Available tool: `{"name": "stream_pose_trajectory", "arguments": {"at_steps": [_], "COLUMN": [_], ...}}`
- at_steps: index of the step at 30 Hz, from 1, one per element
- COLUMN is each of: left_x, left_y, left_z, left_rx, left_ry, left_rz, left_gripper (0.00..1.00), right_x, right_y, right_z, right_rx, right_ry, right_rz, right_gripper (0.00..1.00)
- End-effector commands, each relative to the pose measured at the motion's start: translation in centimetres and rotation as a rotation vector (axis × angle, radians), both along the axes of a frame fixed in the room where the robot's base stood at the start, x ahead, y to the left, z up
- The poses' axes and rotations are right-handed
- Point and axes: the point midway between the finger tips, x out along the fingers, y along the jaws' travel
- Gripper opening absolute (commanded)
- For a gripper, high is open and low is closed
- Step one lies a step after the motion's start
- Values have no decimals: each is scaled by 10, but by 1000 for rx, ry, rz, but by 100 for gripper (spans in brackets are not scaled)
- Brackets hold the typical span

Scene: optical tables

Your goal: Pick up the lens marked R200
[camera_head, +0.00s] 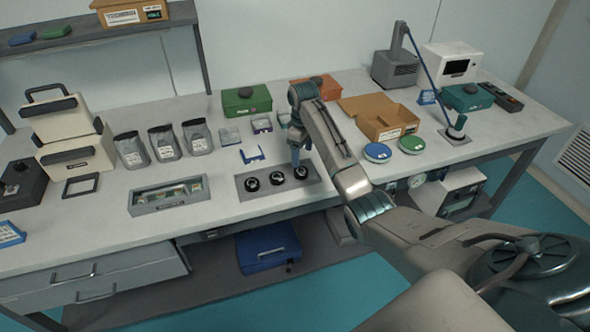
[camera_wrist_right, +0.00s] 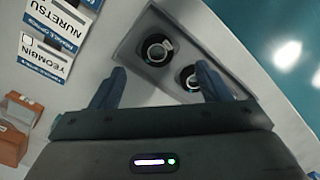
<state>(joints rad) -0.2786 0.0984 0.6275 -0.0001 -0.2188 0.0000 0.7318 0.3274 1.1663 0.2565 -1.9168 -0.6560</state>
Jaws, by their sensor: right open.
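Three black round lenses sit in a row on a grey plate (camera_head: 261,197) at the table's front: a left lens (camera_head: 252,184), a middle lens (camera_head: 277,178) and a right lens (camera_head: 301,173). No R200 marking can be read on any of them. My right gripper (camera_head: 298,162) points down just above the right lens. In the right wrist view the gripper (camera_wrist_right: 160,85) is open and empty, with one lens (camera_wrist_right: 157,50) ahead of the fingers and another lens (camera_wrist_right: 188,78) beside the right finger. The third lens does not show there. My left gripper is not in view.
Blue-and-white holders (camera_head: 251,155) stand behind the plate. A grey tray (camera_head: 168,197) lies to its left, with several grey pouches (camera_head: 164,143) behind. An open cardboard box (camera_head: 385,115) and round tins (camera_head: 377,152) stand to the right. The table's front edge is close to the plate.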

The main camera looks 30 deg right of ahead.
Motion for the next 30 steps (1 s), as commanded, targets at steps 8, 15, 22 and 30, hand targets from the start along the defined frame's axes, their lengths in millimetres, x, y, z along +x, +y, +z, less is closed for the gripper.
{"name": "stream_pose_trajectory", "arguments": {"at_steps": [8, 15, 22, 30], "left_x": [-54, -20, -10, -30], "left_y": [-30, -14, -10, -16], "left_z": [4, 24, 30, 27], "left_rx": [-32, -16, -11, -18], "left_ry": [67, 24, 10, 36], "left_rz": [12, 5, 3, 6], "left_gripper": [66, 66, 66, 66], "right_x": [1, 7, 8, 8], "right_y": [0, 0, -1, -1], "right_z": [-26, -52, -76, -77], "right_rx": [1, 2, 0, 0], "right_ry": [-1, 2, -2, -2], "right_rz": [1, 0, 1, 1], "right_gripper": [70, 70, 70, 58]}}
